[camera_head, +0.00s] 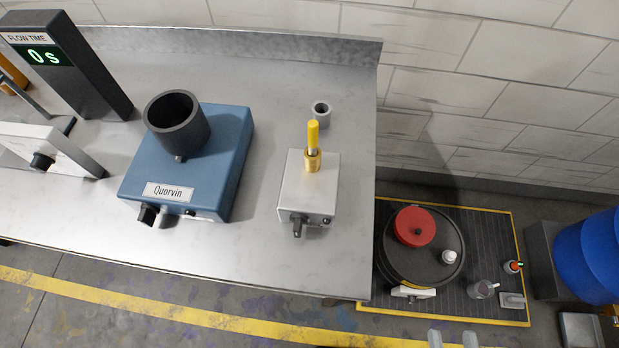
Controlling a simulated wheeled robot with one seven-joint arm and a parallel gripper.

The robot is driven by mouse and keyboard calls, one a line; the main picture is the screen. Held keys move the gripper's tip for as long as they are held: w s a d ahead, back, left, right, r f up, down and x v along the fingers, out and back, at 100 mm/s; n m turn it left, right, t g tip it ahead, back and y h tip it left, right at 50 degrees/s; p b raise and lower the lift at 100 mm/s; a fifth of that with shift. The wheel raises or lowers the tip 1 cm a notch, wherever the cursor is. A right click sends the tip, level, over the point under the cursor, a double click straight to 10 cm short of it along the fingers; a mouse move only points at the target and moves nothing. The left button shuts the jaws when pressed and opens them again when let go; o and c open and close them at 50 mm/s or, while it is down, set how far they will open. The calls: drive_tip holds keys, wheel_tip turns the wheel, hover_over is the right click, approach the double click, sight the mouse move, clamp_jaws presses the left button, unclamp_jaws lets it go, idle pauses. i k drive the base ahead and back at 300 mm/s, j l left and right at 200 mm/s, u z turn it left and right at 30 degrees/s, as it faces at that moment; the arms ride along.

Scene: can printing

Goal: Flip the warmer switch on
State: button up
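A blue box (218,166) labelled "Quorvin" stands on the grey bench, with a dark round cup (180,132) on top. A black knob (148,214) is on its front, beside a smaller dark fitting. To its right is a small white box (308,190) with a yellow-handled brass piece (313,145) standing on top and a dark switch or knob (297,226) on its front. No label says "warmer", so I cannot tell which box it is.
The steel bench (255,255) ends to the right of the white box. Beyond it, a dark drum with a red lid (414,226) stands on a yellow-edged floor mat (450,313). A flow-time display (88,75) reads 0 s. A grey ring (321,112) lies behind the white box.

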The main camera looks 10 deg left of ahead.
sight(298, 219)
drive_tip(key=u, duration=0.7)
drive_tip(key=k+j+z, duration=0.15)
drive_tip(key=k+j, duration=0.6)
drive_tip(key=i+l, duration=0.35)
